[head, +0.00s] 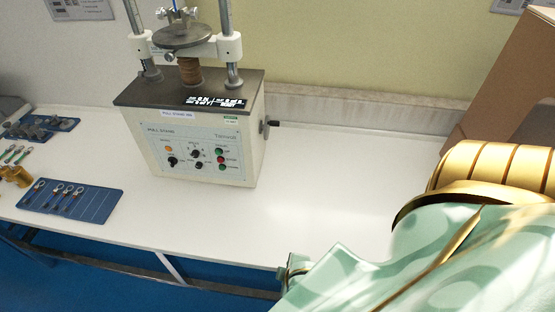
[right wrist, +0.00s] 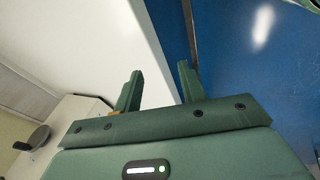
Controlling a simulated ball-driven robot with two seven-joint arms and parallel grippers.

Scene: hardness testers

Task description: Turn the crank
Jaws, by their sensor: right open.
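The crank (head: 271,125) is a small dark handle on the right side of the cream tester box (head: 205,145). The box stands on the white table and has knobs and coloured buttons on its front. My right gripper (head: 290,269) is low in the head view, near the table's front edge and well apart from the crank. In the right wrist view its two green fingers (right wrist: 160,86) are spread with nothing between them. Part of the tester (right wrist: 75,125) seems to show at that view's lower left. My left gripper is in neither view.
Blue trays with small parts (head: 70,199) lie on the table left of the tester. A cardboard box (head: 500,75) stands at the right. The white tabletop (head: 330,180) right of the tester is clear. The blue floor (right wrist: 250,70) shows past the table edge.

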